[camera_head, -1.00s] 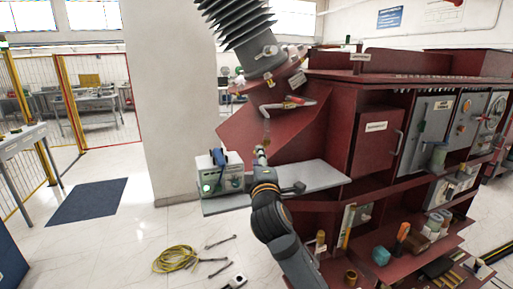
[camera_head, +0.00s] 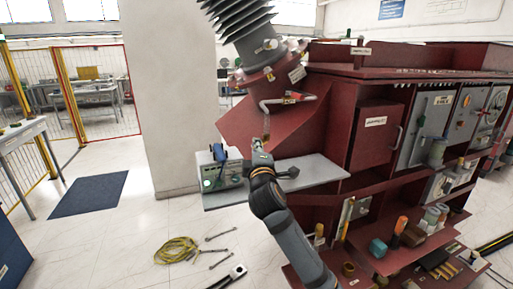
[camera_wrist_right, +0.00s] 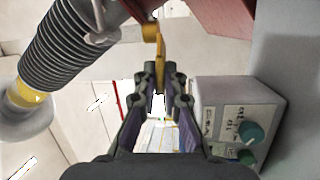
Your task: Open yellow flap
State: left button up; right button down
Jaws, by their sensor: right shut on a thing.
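The yellow flap (camera_wrist_right: 158,48) shows in the right wrist view as a narrow yellow piece hanging under the dark red metal. Its lower end is between the fingertips of my right gripper (camera_wrist_right: 160,80), which is shut on it. In the head view my right gripper (camera_head: 259,150) is small, just under the red sloped panel of the transformer, and largely hides the flap. My left gripper is not in view.
A grey instrument box with knobs (camera_head: 222,172) stands on a light shelf (camera_head: 318,170) beside my right gripper; it also shows in the right wrist view (camera_wrist_right: 236,115). A ribbed grey bushing (camera_head: 238,22) rises above. A yellow cable coil (camera_head: 176,250) lies on the floor.

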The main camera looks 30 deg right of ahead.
jog(key=m+g+h+b, duration=0.1)
jog(key=h, duration=0.1)
jog(key=w+m+g+h+b, duration=0.1)
jog(key=m+g+h, duration=0.1)
jog(key=a+m+g+h+b, duration=0.1)
jog(key=shift+w+a+g+h, duration=0.1)
jog(key=shift+w+g+h, duration=0.25)
jog(key=shift+g+h, duration=0.05)
jog(key=c, duration=1.4)
grip_release()
jog(key=shift+c, duration=0.2)
